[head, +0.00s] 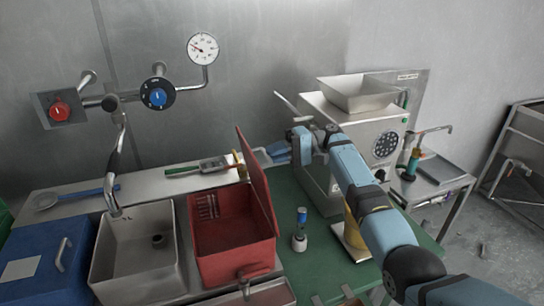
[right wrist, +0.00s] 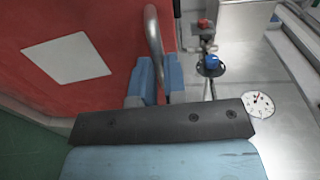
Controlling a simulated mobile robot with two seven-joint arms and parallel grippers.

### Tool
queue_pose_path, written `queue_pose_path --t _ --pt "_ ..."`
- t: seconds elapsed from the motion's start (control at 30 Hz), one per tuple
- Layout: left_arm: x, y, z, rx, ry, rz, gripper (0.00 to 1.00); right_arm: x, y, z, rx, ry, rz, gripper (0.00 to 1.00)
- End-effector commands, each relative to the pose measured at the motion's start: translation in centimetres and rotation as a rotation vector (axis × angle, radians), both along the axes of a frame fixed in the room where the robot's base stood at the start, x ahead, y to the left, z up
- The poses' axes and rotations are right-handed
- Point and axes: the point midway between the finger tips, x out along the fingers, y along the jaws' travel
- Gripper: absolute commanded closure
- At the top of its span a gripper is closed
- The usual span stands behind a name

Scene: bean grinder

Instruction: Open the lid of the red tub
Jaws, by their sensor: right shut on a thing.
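The red tub (head: 235,262) stands in the middle of the head view, beside the steel sink, with its inside visible. Its red lid (head: 257,185) stands up steeply along the tub's right side, tilted open. In the right wrist view the lid's outer face (right wrist: 110,25) shows a white label and a curved metal handle (right wrist: 153,35). My right gripper (right wrist: 158,85) has its blue fingers on both sides of this handle and is shut on it. In the head view the right gripper (head: 274,151) is at the lid's far right side, partly hidden by the lid.
A blue box (head: 45,262) with a handle stands left of the sink (head: 140,265). A steel grinder (head: 350,120) stands behind my right arm. A small blue-topped bottle (head: 300,230) stands on the green surface right of the tub. A faucet (head: 115,170) hangs over the sink.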

Motion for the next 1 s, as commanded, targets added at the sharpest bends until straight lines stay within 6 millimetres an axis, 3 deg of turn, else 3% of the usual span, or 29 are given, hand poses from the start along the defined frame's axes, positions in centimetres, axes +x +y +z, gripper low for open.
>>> queue_pose_path --t 0.33,0.37,0.43,0.47,0.77,1.0 --pt "0.0 0.0 -0.1 0.000 0.000 0.000 0.57 -0.1 -0.1 -0.6 -0.007 0.005 0.000 1.00" --pt "0.0 0.0 -0.1 0.000 -0.001 0.000 0.57 -0.1 -0.1 -0.6 -0.007 0.006 0.000 0.81" --pt "0.0 0.0 -0.1 0.000 -0.001 0.000 0.57 -0.1 -0.1 -0.6 -0.007 0.006 0.000 0.65" --pt "0.0 0.0 -0.1 0.000 -0.001 0.000 0.57 0.0 -0.1 -0.6 -0.006 0.005 0.000 0.62" --pt "0.0 -0.1 0.0 -0.001 -0.002 -0.001 0.57 0.0 -0.2 -0.3 -0.004 0.003 0.000 0.62" --pt "0.0 -0.1 -1.0 -0.002 -0.004 -0.001 0.57 1.2 -3.4 -0.2 -0.004 0.002 -0.003 0.62"
